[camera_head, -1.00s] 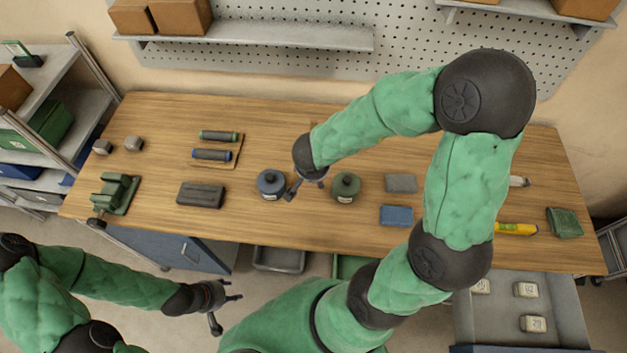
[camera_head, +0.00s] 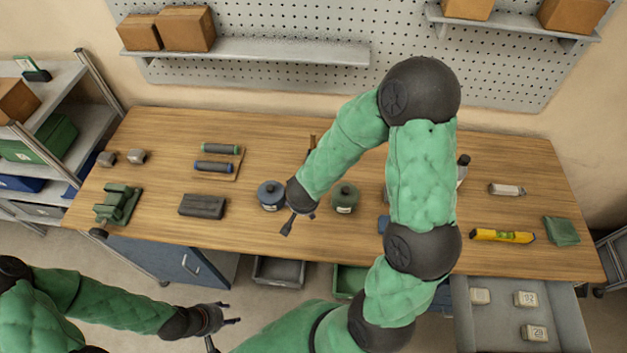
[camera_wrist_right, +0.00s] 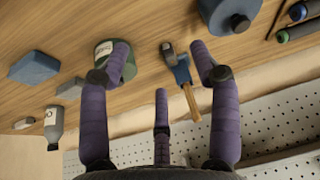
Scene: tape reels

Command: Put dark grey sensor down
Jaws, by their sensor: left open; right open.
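I cannot tell for certain which thing is the dark grey sensor. Two small grey pieces, one (camera_head: 106,158) beside the other (camera_head: 137,156), sit at the table's far left. A dark grey block (camera_head: 202,206) lies left of the blue reel (camera_head: 270,194). My right gripper (camera_head: 297,224) is open between the blue reel and the green reel (camera_head: 345,197). In the right wrist view its spread fingers (camera_wrist_right: 160,65) hold nothing, with a hammer (camera_wrist_right: 182,72) beyond them. My left gripper (camera_head: 225,323) is open and empty in front of the table.
A green vise-like tool (camera_head: 117,204) stands at the table's left. An open drawer (camera_head: 500,320) holds small labelled boxes. My right arm hides part of the table.

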